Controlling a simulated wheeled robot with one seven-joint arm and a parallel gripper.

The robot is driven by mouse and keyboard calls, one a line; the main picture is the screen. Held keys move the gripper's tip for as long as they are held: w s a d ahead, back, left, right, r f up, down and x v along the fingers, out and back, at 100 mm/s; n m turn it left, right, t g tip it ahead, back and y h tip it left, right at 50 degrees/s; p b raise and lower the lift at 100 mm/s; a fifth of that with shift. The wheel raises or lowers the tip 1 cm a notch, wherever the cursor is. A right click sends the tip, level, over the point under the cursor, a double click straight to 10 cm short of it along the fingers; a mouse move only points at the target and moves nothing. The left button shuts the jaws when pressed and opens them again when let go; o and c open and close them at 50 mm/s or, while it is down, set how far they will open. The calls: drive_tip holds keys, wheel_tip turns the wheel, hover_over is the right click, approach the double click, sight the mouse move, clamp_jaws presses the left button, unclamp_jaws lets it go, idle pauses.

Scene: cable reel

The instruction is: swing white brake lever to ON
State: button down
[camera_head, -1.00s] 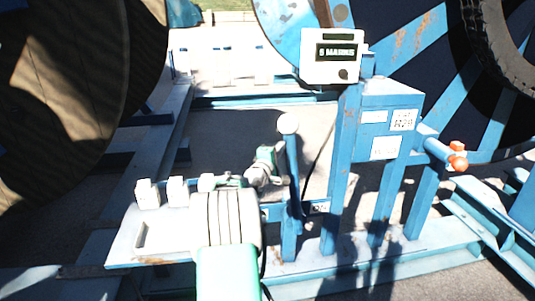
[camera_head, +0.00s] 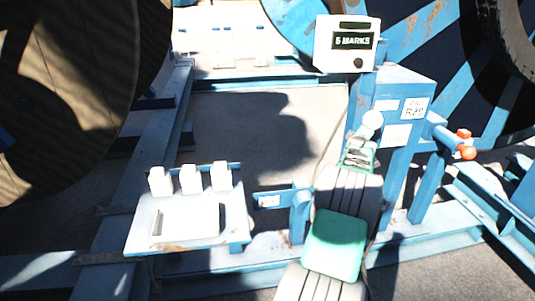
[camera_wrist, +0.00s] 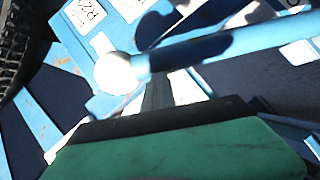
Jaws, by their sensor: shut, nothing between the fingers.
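The brake lever is a blue bar with a round white knob (camera_head: 373,120). It leans to the right from its blue pivot (camera_head: 301,212), and my arm hides much of the bar. In the wrist view the white knob (camera_wrist: 116,73) is large, with the blue bar running off to the right. My gripper (camera_head: 359,150) is shut and empty, just below and left of the knob in the head view. I cannot tell whether it touches the lever. A small label plate (camera_head: 268,201) sits left of the pivot, its text unreadable.
A blue cabinet (camera_head: 397,100) stands behind the knob, with a white counter box (camera_head: 346,44) above. An orange-red handle (camera_head: 465,146) is on the right. A white panel (camera_head: 190,220) with three white blocks is at the left. Large reels stand at both sides.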

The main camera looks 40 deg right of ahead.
drive_tip(key=shift+s+d, duration=0.4)
drive_tip(key=shift+s, duration=0.2)
drive_tip(key=shift+w+a, duration=0.1)
drive_tip(key=s+a+r+b, duration=0.2)
drive_tip(key=a+r+b, duration=0.1)
drive_tip(key=a, duration=0.9)
drive_tip(key=shift+s+a+r, duration=0.2)
drive_tip(key=shift+a+r, duration=0.1)
drive_tip(key=shift+r, duration=0.3)
